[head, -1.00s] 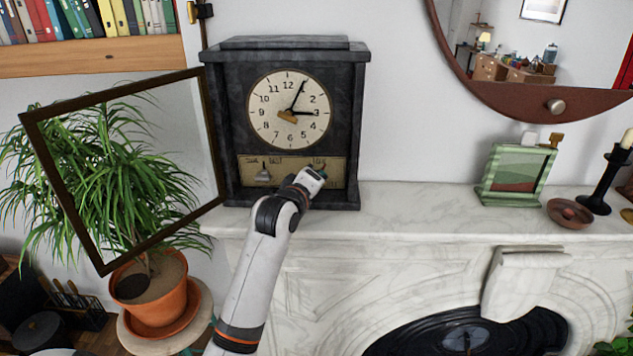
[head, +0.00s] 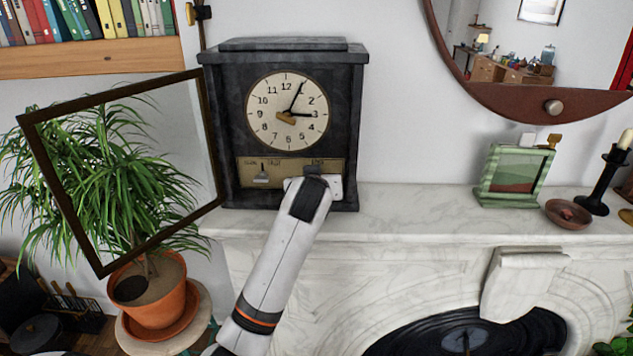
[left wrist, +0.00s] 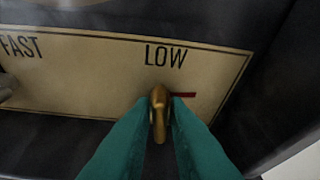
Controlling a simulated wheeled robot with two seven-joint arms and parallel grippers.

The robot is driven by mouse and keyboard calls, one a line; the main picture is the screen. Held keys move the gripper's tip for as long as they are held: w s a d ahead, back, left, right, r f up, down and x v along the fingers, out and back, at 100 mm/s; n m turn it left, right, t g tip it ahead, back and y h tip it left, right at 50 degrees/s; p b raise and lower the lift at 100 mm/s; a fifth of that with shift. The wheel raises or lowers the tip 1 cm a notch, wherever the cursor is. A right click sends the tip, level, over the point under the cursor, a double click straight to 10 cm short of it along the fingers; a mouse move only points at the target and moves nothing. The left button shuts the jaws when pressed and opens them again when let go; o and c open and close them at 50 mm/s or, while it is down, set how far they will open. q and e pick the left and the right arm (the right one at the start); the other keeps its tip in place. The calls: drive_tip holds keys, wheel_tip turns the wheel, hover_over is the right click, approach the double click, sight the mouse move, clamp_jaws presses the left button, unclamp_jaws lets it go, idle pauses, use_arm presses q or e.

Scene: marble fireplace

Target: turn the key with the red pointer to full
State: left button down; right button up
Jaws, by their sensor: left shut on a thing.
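The brass key (left wrist: 159,103) sticks out of the cream plate (left wrist: 70,75) of the dark clock (head: 355,110). In the left wrist view its red pointer (left wrist: 184,94) points to the right, below the word LOW (left wrist: 165,55). My left gripper (left wrist: 158,122) has its two teal fingers closed on the key, one on each side. In the head view the gripper's body (head: 312,190) covers the lower right of the clock's plate, so the key is hidden there. No word FULL can be read. My right gripper is not in view.
A small grey lever (head: 262,176) sits left on the plate. The clock's framed glass door (head: 215,135) stands open to the left before a potted plant (head: 150,295). A green frame (head: 515,175) and a brown dish (head: 568,213) stand right; the mantel between is clear.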

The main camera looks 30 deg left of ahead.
use_arm(q)
drive_tip(key=m+g+y, duration=0.1)
drive_tip(key=m, duration=0.2)
drive_tip(key=shift+d+f+y, duration=0.1)
drive_tip(key=shift+y, duration=0.3)
drive_tip(key=m+y, duration=0.2)
drive_tip(key=m, duration=0.1)
drive_tip(key=shift+w+d+f+g, duration=0.1)
drive_tip(key=shift+g, duration=0.2)
drive_tip(key=m+y, duration=0.2)
drive_tip(key=m, duration=0.1)
drive_tip(key=shift+f+m, duration=0.1)
drive_tip(key=shift+m, duration=0.2)
drive_tip(key=shift+d+m+y, duration=0.1)
drive_tip(key=shift+m+y, duration=0.6)
drive_tip(key=shift+m, duration=0.7)
drive_tip(key=c, duration=1.5)
unclamp_jaws()
drive_tip(key=shift+c, duration=0.2)
